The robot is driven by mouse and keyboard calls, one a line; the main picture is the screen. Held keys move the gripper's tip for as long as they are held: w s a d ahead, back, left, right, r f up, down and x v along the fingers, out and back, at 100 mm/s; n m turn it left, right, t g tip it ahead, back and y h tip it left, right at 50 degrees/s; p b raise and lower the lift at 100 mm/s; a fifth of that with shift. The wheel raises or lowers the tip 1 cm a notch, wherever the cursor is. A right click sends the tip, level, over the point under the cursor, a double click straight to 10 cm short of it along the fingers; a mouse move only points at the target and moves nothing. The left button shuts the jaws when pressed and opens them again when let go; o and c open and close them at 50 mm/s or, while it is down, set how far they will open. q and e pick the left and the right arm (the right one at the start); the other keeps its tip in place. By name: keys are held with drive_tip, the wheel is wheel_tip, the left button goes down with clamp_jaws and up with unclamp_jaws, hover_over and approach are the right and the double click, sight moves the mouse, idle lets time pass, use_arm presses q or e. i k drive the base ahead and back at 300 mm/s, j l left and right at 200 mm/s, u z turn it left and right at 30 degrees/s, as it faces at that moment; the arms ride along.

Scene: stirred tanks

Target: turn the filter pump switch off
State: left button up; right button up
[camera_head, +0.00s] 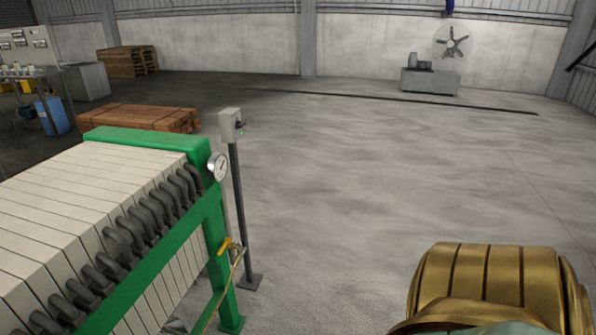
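The pump switch box (229,123) is a small grey box on top of a thin dark post, just right of the far end of the filter press. The exact position of the handle is too small to tell. The green-framed filter press (150,140) with its pale plates fills the lower left. Neither of my grippers is in view.
The switch post (239,215) stands on a small floor plate. A pressure gauge (217,167) and a yellow-handled valve (226,245) are on the press end. Wooden boards (140,117) lie behind it. The concrete floor (370,180) to the right is clear. A fan (452,42) is far back.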

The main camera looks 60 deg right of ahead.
sight(238, 125)
drive_tip(key=z, duration=1.35)
drive_tip(key=i+l, duration=0.25)
drive_tip(key=l+u, duration=0.05)
drive_tip(key=l, duration=0.05)
